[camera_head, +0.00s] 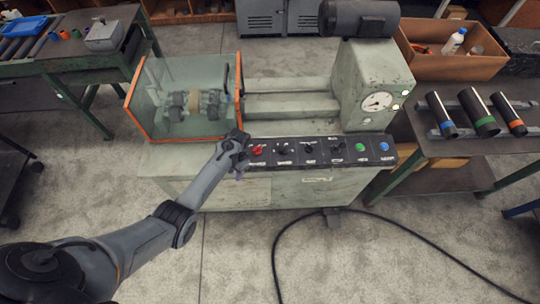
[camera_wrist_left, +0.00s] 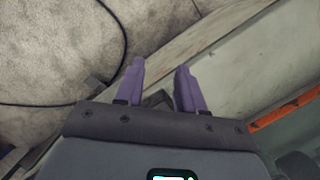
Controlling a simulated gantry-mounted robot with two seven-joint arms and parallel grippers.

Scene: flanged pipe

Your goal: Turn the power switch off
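A black control panel (camera_head: 322,162) runs along the front of the grey-green machine (camera_head: 330,185). It carries a red knob (camera_head: 257,151) at its left end, several black switches (camera_head: 309,148), then a green button (camera_head: 360,148) and a blue button (camera_head: 384,147). The labels are too small to read, so I cannot tell which is the power switch. My left gripper (camera_head: 239,172) is at the panel's left end, just left of the red knob. In the left wrist view its purple fingers (camera_wrist_left: 160,68) stand apart, with no object clearly held. My right gripper is out of view.
A clear guard with orange edges (camera_head: 185,100) stands behind my left gripper. A gauge box (camera_head: 375,90) rises at the machine's right. A bench with several cylinders (camera_head: 480,112) stands at right.

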